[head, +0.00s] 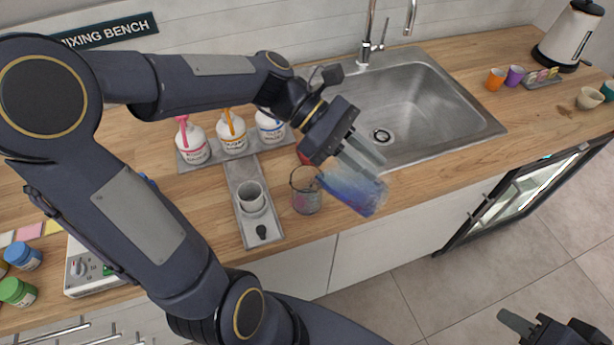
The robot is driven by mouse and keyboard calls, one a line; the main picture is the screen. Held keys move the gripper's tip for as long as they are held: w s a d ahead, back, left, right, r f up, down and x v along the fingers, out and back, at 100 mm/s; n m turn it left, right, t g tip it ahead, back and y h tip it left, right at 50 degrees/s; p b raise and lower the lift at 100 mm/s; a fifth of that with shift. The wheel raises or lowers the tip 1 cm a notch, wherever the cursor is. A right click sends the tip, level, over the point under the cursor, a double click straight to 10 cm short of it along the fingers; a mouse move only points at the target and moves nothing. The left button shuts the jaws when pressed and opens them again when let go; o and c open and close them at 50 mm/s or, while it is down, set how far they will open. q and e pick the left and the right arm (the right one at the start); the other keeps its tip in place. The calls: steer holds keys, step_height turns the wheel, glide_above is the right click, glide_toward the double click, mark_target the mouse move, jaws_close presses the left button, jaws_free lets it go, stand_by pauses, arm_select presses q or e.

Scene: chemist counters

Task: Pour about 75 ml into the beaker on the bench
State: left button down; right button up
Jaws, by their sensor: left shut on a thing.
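A clear beaker (306,198) stands upright on the wooden bench, in front of the sink's left end. Its contents are hard to make out. My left gripper (364,158) is shut on a clear vessel with blue liquid (356,194), just right of the beaker. The vessel is strongly tilted, and its left end is close to the beaker's rim. I cannot tell whether liquid is flowing or whether the two touch. My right gripper (540,328) is low at the bottom right, away from the bench and partly cut off; its opening is unclear.
The sink (425,95) lies behind the vessel. Cups and a kettle (571,36) are far right. An open appliance door (515,200) juts out below.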

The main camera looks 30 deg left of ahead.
mark_target(383, 177)
arm_select(q)
steer(key=shift+a+r+h+b, duration=0.35)
steer(key=shift+a+h+b, duration=0.15)
steer(key=shift+b, duration=0.3)
stand_by(0.7)
steer(key=shift+d+r, duration=0.1)
steer(key=d+y+p, duration=0.1)
steer(key=p, duration=0.2)
steer(key=d+f+y+p, duration=0.1)
steer(key=y+p, duration=0.1)
steer(key=p, duration=0.1)
steer(key=d+f+y+p, duration=0.1)
steer(key=p, duration=0.2)
steer(key=shift+d, duration=0.25)
steer(key=shift+f+y, duration=0.15)
steer(key=shift+y, duration=0.15)
steer(key=shift+d+f+y+p, duration=0.25)
steer(key=shift+d+y+p, duration=0.15)
steer(key=shift+p, duration=0.25)
steer(key=shift+f, duration=0.45)
steer(key=shift+d, duration=0.1)
